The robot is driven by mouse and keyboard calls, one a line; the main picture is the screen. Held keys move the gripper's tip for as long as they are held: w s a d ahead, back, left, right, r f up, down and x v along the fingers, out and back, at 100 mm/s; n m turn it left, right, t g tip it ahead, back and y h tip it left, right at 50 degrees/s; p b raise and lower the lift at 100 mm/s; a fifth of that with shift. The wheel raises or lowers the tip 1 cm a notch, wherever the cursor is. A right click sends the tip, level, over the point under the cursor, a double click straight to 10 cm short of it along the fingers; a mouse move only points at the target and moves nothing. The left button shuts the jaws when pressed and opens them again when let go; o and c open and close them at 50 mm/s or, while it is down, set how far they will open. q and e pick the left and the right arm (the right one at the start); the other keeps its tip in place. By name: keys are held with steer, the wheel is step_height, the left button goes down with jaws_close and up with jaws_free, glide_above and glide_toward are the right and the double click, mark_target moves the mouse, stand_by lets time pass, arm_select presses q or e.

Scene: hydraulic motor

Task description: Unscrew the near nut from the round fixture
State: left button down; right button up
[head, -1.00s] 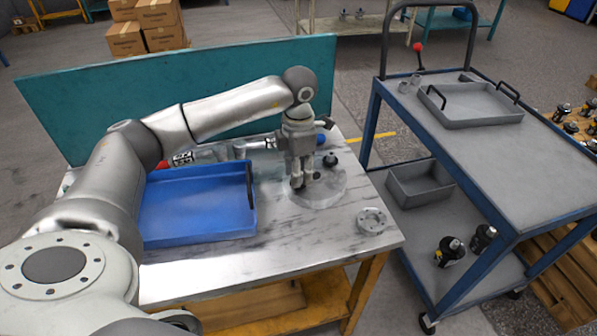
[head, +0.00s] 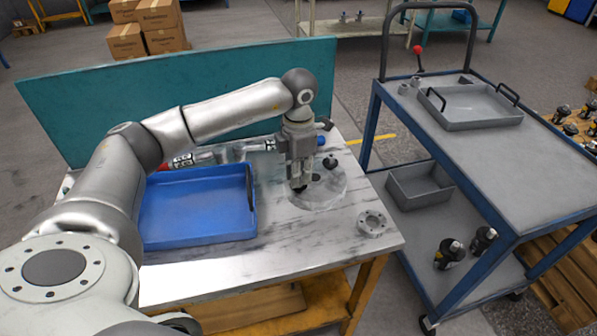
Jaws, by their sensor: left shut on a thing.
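The round fixture (head: 325,195) is a flat grey disc on the worktable. A small dark nut or knob (head: 331,161) shows at its far side. My left gripper (head: 299,186) points straight down over the near left part of the disc. It is shut on a dark piece at its fingertips, which I take to be the near nut; the fingers hide most of it. I cannot tell whether the nut is clear of the disc. My right gripper is not in view.
A blue tray (head: 200,235) with a dark handle lies left of the fixture. A round metal flange (head: 373,222) sits at the table's right corner. A teal panel (head: 85,105) stands behind. A blue-framed cart (head: 540,185) with a grey tray (head: 470,122) is at the right.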

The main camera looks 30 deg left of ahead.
arm_select(q)
steer(key=n, duration=0.3)
steer(key=shift+r+p, duration=0.1)
steer(key=shift+p, duration=0.3)
steer(key=shift+n, duration=1.2)
steer(key=shift+n+p, duration=0.5)
steer(key=shift+n, duration=1.8)
steer(key=c, duration=1.6)
jaws_free()
steer(key=shift+o, duration=0.2)
